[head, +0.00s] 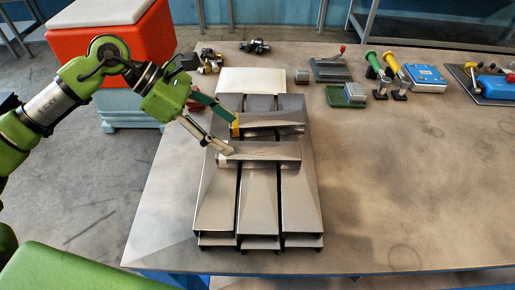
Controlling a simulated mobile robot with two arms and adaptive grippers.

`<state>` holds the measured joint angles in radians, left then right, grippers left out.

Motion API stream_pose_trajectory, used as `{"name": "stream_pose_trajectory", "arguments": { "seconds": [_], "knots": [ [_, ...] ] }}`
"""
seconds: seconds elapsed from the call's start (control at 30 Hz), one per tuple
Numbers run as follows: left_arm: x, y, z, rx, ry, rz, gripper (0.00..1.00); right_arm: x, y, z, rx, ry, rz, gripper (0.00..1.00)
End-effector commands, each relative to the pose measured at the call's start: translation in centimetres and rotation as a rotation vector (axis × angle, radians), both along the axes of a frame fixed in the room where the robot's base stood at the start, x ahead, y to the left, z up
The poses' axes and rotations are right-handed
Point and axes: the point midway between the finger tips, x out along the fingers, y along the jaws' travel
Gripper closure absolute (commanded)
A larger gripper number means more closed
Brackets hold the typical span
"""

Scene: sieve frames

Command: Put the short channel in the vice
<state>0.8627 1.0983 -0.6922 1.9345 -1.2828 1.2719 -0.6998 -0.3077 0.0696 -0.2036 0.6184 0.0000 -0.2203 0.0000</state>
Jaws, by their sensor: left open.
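Two short grey metal channels lie crosswise on a row of long channels: a far one (275,121) and a near one (265,152). I cannot tell which one the task means. My left gripper (232,141) is open at their left ends. Its far fingertip is by the far channel's left end, and its near fingertip is at the near channel's left end. Contact cannot be told. A blue device (493,86) on a dark plate at the far right looks like the vice. My right gripper is not in view.
Long grey channels (259,200) cover the table's left middle, beside a pale block (251,80). A grey tool with a red knob (330,69), a green-and-grey tool (347,95), upright handles and a blue box (427,78) stand behind. The table's right front (420,190) is clear.

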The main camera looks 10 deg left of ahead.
Motion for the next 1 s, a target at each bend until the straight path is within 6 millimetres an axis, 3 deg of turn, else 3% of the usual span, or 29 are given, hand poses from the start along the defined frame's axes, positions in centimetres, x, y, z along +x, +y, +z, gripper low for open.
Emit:
{"name": "stream_pose_trajectory", "arguments": {
  "seconds": [0.1,0.33,0.63,0.97,1.0],
  "knots": [
    [0.2,-1.6,-1.2,-0.002,0.002,-0.002,0.40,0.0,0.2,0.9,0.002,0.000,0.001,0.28],
    [0.6,-2.8,-2.5,-0.002,-0.002,0.000,0.40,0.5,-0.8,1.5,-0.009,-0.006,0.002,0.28],
    [1.3,-5.6,-5.2,-0.002,0.002,-0.001,0.40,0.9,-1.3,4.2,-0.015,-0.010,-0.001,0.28],
    [1.5,-6.1,-6.2,-0.001,-0.002,0.000,0.40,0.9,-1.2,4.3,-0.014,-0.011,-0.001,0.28],
    [1.5,-6.1,-6.2,-0.001,-0.002,0.000,0.45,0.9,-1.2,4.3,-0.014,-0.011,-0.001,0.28]
  ]
}}
